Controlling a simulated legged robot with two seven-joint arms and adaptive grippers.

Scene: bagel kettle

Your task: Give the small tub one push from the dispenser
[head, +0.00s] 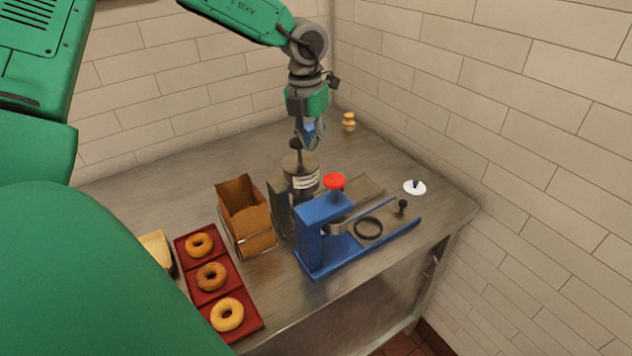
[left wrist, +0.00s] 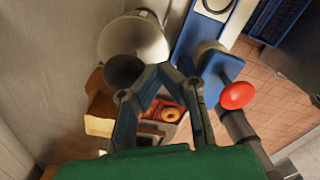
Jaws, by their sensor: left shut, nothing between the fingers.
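The likely dispenser is a grey metal canister (head: 300,164) with a white label and a black knob (head: 296,143) on top. The canister (left wrist: 135,38) and its knob (left wrist: 124,70) also show in the left wrist view. My left gripper (head: 307,143) is shut and empty, its fingertips just above the canister, close beside the knob; contact is unclear. Its fingers (left wrist: 166,72) also show in the wrist view. I cannot make out the small tub for certain; the canister and blue device may hide it. My right gripper is not in view.
A blue device (head: 325,235) with a red knob (head: 335,181) stands right of the canister. An open brown box (head: 246,216) and a red tray (head: 196,274) with bagels are left. A white disc (head: 415,188) lies right. The table's back left is clear.

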